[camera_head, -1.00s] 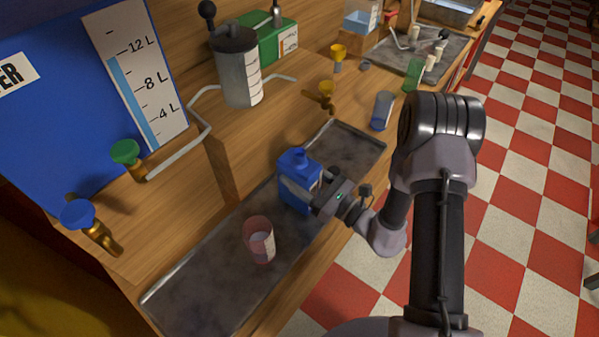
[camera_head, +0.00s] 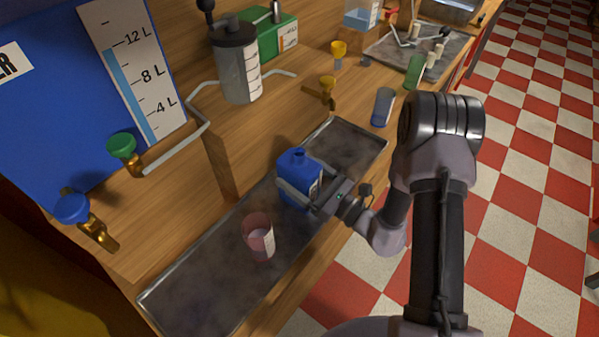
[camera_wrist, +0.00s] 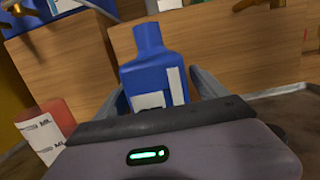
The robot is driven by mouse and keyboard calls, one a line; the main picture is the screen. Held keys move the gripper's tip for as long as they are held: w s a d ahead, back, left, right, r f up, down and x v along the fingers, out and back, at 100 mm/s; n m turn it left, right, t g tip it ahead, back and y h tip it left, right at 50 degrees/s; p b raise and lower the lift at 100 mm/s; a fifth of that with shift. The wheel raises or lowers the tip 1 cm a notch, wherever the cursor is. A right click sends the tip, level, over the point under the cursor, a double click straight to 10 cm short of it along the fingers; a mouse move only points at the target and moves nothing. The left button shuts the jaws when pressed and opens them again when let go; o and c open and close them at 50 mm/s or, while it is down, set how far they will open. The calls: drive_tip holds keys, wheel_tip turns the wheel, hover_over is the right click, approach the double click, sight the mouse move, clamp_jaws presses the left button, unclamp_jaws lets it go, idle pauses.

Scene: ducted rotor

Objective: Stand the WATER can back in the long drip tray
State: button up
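The blue WATER can (camera_head: 299,180) with a white label stands upright in the long drip tray (camera_head: 203,287), near the tray's middle. My gripper (camera_head: 306,180) is at the can's front right side, with its fingers spread to either side of the can. In the wrist view the can (camera_wrist: 153,68) stands upright between the two fingers (camera_wrist: 160,90). A gap shows between the can and the right finger; the left finger is close to the can. The can's base is hidden behind the gripper body.
A pink cup (camera_head: 258,238) with a white label stands in the tray, left of the can. A blue cup (camera_head: 382,107) and a green cup (camera_head: 414,72) stand to the right. Brass taps (camera_head: 322,92) jut out above the tray. The tray's right end is clear.

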idle(0.3)
drive_tip(key=p+v, duration=0.3)
drive_tip(key=v, duration=1.4)
drive_tip(key=s+a+r+n+g+h, duration=0.2)
drive_tip(key=s+a+r+n+g, duration=0.2)
drive_tip(key=s+r+n+g, duration=0.25)
drive_tip(key=s+a+r+n+g+h, duration=0.2)
drive_tip(key=s+a+r+n+g, duration=0.15)
drive_tip(key=r+n+g, duration=0.4)
drive_tip(key=s+d+r+n+t+h, duration=0.2)
drive_tip(key=d+r+n+t+h, duration=0.2)
drive_tip(key=r+n+t+h, duration=0.3)
wheel_tip(320, 180, up, 2)
drive_tip(key=h, duration=0.2)
drive_tip(key=shift+s+d+t+h, duration=0.2)
drive_tip(key=shift+s+t+h, duration=0.1)
drive_tip(key=shift+s, duration=0.1)
